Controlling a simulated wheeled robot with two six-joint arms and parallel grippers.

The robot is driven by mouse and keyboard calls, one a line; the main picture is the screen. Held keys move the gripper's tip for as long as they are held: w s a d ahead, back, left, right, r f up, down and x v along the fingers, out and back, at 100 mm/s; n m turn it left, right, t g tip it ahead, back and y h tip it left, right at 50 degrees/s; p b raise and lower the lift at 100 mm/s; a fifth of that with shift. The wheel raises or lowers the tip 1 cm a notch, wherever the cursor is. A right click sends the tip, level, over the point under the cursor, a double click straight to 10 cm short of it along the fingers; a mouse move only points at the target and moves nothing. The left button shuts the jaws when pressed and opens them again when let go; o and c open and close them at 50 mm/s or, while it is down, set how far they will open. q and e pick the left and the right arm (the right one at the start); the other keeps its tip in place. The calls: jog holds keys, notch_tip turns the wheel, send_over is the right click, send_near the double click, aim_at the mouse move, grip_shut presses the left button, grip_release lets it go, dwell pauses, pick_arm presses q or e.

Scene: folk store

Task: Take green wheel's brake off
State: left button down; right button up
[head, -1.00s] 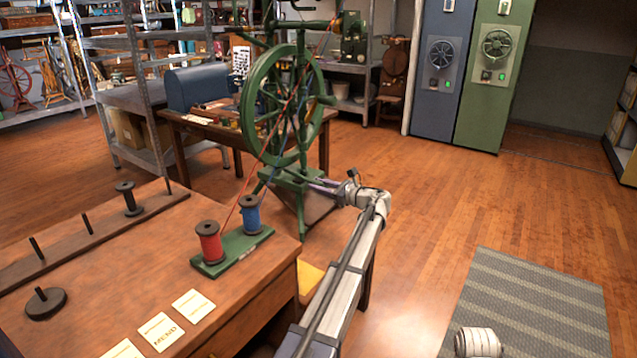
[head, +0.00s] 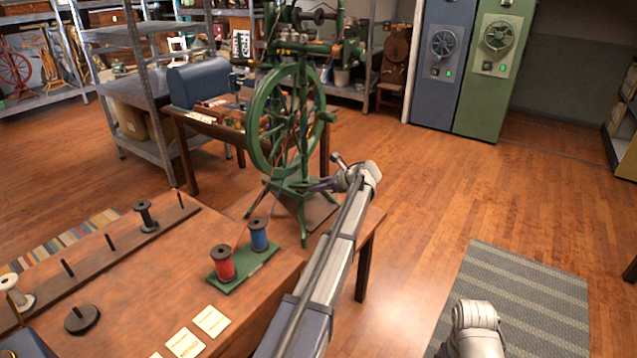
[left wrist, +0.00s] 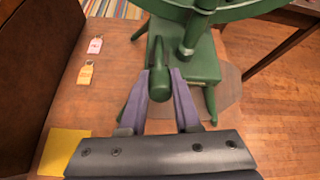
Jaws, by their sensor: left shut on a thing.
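The knob's far end is partly hidden. My right gripper is out of view.
A red spool (head: 222,264) and a blue spool (head: 259,237) stand on a green holder at the wooden table's (head: 150,285) edge. Threads run up from them to the wheel. A striped rug (head: 540,300) and open floor lie to the right.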

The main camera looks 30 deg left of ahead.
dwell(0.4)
pick_arm(q)
jog(key=c, duration=0.6)
grip_release()
jog(key=shift+r, duration=0.1)
jog(key=p+v, duration=0.4)
jog(key=v, duration=0.3)
jog(key=shift+d+r, duration=0.2)
jog(key=shift+d, duration=0.1)
